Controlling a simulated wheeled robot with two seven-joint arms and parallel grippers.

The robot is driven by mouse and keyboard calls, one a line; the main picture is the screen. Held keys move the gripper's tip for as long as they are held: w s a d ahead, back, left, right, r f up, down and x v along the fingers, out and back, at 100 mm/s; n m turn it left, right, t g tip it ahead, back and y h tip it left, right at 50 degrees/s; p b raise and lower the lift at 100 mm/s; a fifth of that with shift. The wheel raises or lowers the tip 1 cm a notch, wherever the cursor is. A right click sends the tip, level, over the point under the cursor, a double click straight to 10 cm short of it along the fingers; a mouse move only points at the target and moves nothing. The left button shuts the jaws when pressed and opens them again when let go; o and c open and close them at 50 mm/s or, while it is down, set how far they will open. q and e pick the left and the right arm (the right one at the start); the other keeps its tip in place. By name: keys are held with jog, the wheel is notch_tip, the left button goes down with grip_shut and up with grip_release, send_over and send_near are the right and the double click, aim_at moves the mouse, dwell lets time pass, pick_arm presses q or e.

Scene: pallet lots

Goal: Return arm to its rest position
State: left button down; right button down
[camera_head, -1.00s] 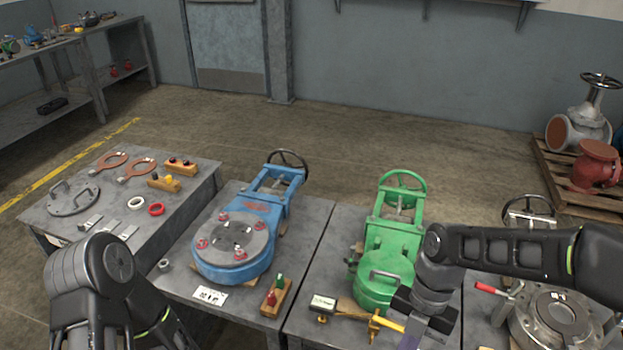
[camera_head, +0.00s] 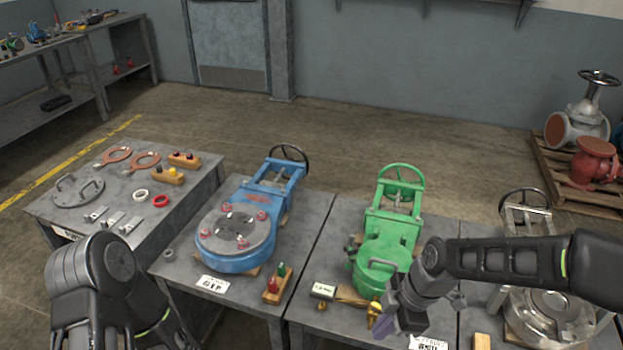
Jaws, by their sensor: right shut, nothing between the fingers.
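My right arm (camera_head: 510,258) reaches in from the right edge, over the right-hand part of the tables. My right gripper (camera_head: 386,322) points down at the front of the green valve (camera_head: 384,262), shut and empty, close to a small brass-coloured part (camera_head: 374,310). I cannot tell whether it touches that part. My left arm (camera_head: 95,285) is folded at the lower left; its gripper fingers are out of view.
A blue valve (camera_head: 240,230) lies on the middle table, and a steel valve (camera_head: 550,310) sits partly hidden behind my right arm. The left table (camera_head: 75,222) carries rings and a round cover. A wooden block (camera_head: 482,341) lies near the bottom edge.

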jog(key=a+f+m+t+y, duration=0.1)
jog(key=a+f+m+t, duration=0.3)
jog(key=f+m, duration=0.9)
jog(key=s+a+f+m+g, duration=0.3)
jog(key=s+f+m, duration=0.4)
jog(key=s, duration=0.8)
notch_tip(320, 180, down, 3)
jog(key=shift+a+g, duration=0.15)
jog(key=shift+g, duration=0.25)
jog(key=shift+w, duration=0.1)
